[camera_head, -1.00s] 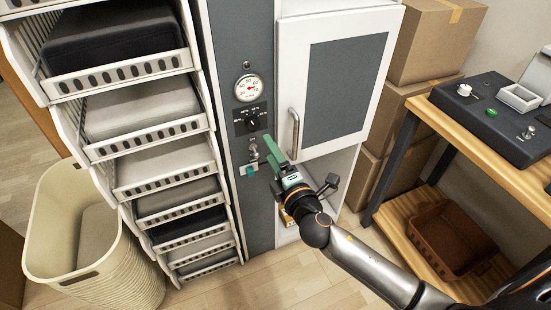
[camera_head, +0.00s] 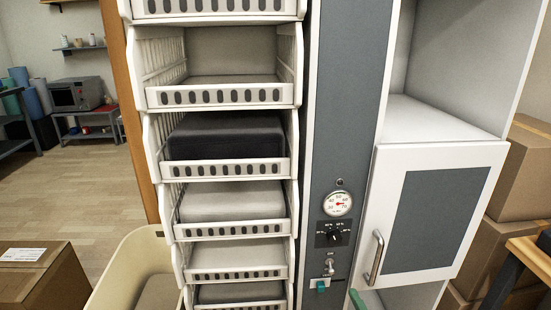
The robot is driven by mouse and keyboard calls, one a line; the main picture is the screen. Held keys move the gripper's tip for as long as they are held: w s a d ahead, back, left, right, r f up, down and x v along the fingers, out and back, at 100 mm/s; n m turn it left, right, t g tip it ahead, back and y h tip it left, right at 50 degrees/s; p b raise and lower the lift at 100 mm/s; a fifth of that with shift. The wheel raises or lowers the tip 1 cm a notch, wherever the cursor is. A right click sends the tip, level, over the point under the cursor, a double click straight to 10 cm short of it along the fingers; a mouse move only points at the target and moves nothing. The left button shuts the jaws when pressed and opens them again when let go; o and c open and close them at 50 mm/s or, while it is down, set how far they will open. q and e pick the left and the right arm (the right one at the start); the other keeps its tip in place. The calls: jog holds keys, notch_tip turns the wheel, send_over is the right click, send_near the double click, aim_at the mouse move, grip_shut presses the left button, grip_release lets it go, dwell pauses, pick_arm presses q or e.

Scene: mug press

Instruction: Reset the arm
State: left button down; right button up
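Only a green fingertip of my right gripper (camera_head: 357,299) shows at the bottom edge of the head view, below the cabinet door's handle. The rest of that gripper and its arm are out of frame, so I cannot see whether it is open or holds anything. My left gripper and arm are not in view. The grey control panel (camera_head: 345,120) carries a round dial gauge (camera_head: 338,204), a black knob (camera_head: 335,233), a small metal switch (camera_head: 329,267) and a teal button (camera_head: 321,286).
A rack of white trays (camera_head: 228,228) stands left of the panel. A white cabinet door (camera_head: 436,215) with a metal handle (camera_head: 376,258) is on the right, near cardboard boxes (camera_head: 515,190). A cream bin (camera_head: 125,275) and a carton (camera_head: 35,270) are lower left; open floor (camera_head: 80,190) lies behind.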

jog(key=s+a+f+m+g+y, duration=0.1)
jog(key=s+a+f+m+g, duration=0.1)
jog(key=s+f+m+g, duration=0.4)
jog(key=s+a+f+m+g+y, duration=0.1)
jog(key=s+a+f+m+y, duration=0.15)
jog(key=s+f+m, duration=0.6)
pick_arm(q)
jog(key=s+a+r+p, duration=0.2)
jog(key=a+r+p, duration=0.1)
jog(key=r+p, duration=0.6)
jog(key=p, duration=0.4)
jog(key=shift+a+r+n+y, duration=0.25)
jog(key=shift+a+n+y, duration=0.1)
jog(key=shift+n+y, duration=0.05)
pick_arm(e)
jog(key=s+d+r+h, duration=0.1)
jog(key=s+d+r, duration=0.2)
jog(key=r, duration=0.5)
jog(key=shift+s+r+h, duration=0.35)
jog(key=shift+s+r, duration=0.05)
jog(key=shift+s, duration=0.45)
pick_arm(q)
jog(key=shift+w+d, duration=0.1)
